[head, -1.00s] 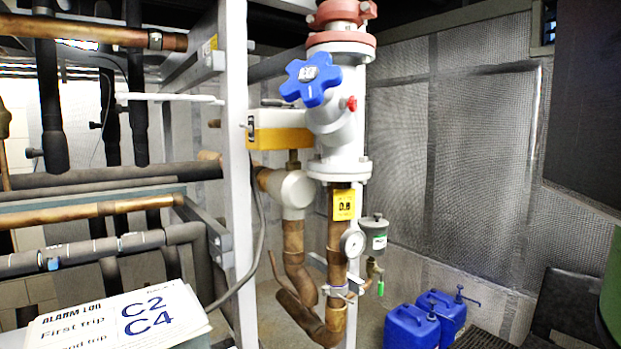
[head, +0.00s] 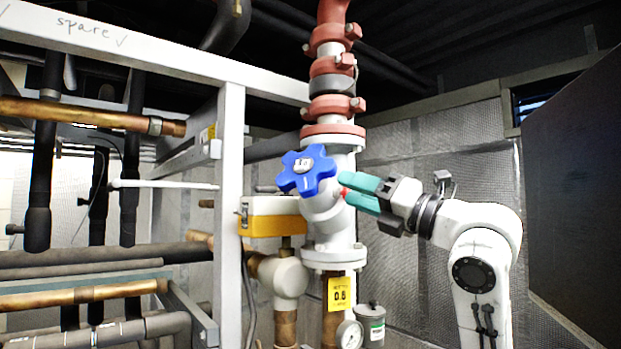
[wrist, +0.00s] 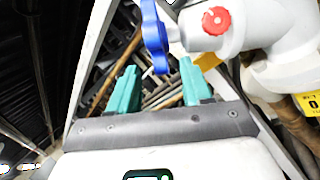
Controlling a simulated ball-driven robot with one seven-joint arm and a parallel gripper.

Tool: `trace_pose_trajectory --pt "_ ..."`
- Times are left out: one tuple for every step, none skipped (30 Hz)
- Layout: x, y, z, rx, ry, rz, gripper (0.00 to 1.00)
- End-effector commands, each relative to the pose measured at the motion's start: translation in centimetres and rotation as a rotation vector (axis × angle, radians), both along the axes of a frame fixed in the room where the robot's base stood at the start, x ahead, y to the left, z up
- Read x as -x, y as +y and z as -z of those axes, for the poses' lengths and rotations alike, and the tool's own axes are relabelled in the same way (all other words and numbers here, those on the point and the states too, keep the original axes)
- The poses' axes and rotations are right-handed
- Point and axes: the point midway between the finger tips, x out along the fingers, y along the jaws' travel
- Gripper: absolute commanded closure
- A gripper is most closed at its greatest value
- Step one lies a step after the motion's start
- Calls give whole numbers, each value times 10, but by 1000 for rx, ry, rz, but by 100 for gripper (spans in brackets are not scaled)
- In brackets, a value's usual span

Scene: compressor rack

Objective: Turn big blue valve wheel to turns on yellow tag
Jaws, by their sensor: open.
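The big blue valve wheel (head: 307,171) has several rounded lobes and a pale hub plate. It sits on the white valve body in the middle of the head view. The yellow tag (head: 340,294) hangs on the copper pipe below and seems to read 0.8. My gripper (head: 346,190) comes in from the right with teal fingers, open and empty. Its tips are just right of the wheel, by the small red knob. In the wrist view the wheel (wrist: 154,27) stands edge-on beyond the finger gap. I cannot tell whether a finger touches it.
A small red knob (wrist: 216,21) sticks out of the valve body close to my gripper. A yellow and white box (head: 275,217) is left of the valve. A white frame post (head: 231,190) stands further left. A pressure gauge (head: 349,334) sits below the tag.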

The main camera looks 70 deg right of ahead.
Motion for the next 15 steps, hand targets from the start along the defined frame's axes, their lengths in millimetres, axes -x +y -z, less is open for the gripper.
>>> trace_pose_trajectory --pt "2 2 -4 26 5 7 51" --pt "2 2 -6 34 6 9 51" --pt "1 2 -8 41 8 9 51" --pt "-1 2 -9 43 8 9 51" --pt "-4 1 -10 42 8 8 51" --pt "-8 0 -12 41 8 9 51" --pt "-11 -1 -14 40 8 9 51" --pt "-16 -2 -15 39 8 8 51" --pt "-22 -4 -18 38 8 7 51" --pt "-27 -5 -20 37 8 6 51" --pt "-32 -7 -22 37 8 7 51" --pt "-39 -9 -25 36 8 6 51" --pt "-45 -10 -26 36 8 6 51" --pt "-50 -12 -28 37 8 7 51" --pt "-56 -14 -31 36 7 7 51"
